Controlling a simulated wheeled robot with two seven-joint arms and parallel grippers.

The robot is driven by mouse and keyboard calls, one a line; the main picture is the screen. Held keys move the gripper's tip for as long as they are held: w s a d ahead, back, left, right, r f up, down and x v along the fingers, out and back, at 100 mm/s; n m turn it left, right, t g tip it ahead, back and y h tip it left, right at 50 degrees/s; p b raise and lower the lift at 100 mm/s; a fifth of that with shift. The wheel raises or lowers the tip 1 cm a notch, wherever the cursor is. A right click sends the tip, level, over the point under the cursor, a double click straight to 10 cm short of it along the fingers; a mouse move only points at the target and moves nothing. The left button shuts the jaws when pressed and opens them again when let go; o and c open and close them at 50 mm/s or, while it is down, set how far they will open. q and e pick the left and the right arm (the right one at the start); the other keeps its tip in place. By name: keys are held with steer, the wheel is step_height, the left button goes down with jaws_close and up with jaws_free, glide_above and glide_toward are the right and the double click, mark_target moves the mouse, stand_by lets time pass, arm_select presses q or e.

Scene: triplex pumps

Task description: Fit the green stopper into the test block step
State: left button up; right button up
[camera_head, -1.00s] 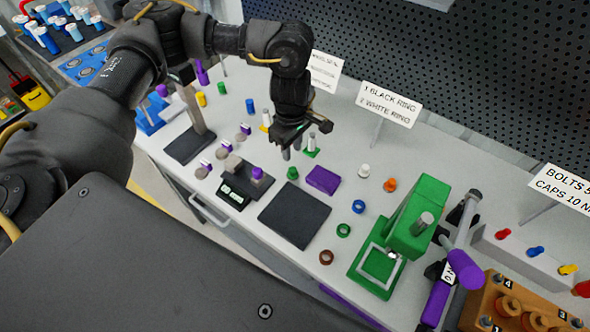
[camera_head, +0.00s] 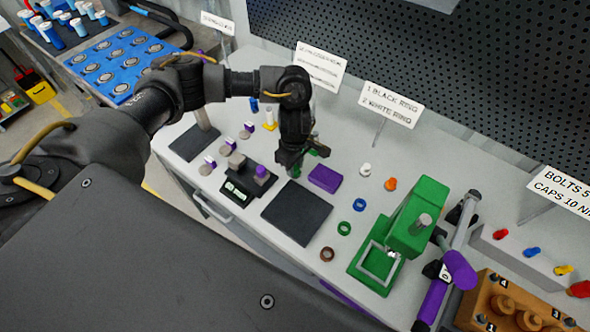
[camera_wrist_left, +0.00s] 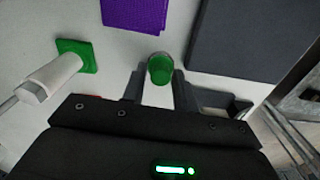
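The green stopper (camera_wrist_left: 160,68) shows in the left wrist view between the two fingertips of my left gripper (camera_wrist_left: 159,84). The fingers look spread on either side of it, and I see no clear grip. In the head view my left gripper (camera_head: 291,158) hangs down over the stopper (camera_head: 296,173), which is partly hidden, beside a dark mat. A purple block (camera_head: 324,178) lies just right of it and also shows at the top of the wrist view (camera_wrist_left: 135,14). I cannot tell which thing is the test block. My right gripper is not in view.
A dark mat (camera_head: 297,213) lies in front of the gripper. A green base with a pale post (camera_wrist_left: 76,54) stands close by. Blue (camera_head: 359,204), green and brown rings lie to the right, before a green press (camera_head: 417,215). A scale (camera_head: 238,193) stands left.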

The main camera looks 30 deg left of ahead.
mark_target(295, 167)
arm_select(q)
steer(key=shift+c, duration=0.4)
jaws_close()
steer(key=shift+r, duration=0.55)
step_height(295, 167, up, 3)
steer(key=shift+s+d+f, duration=0.1)
steer(key=shift+f, duration=0.1)
steer(key=s+d+r+b, duration=0.3)
steer(key=s+r, duration=0.6)
steer(key=s, duration=0.4)
steer(key=shift+s+d, duration=0.15)
steer(key=shift+s, duration=0.1)
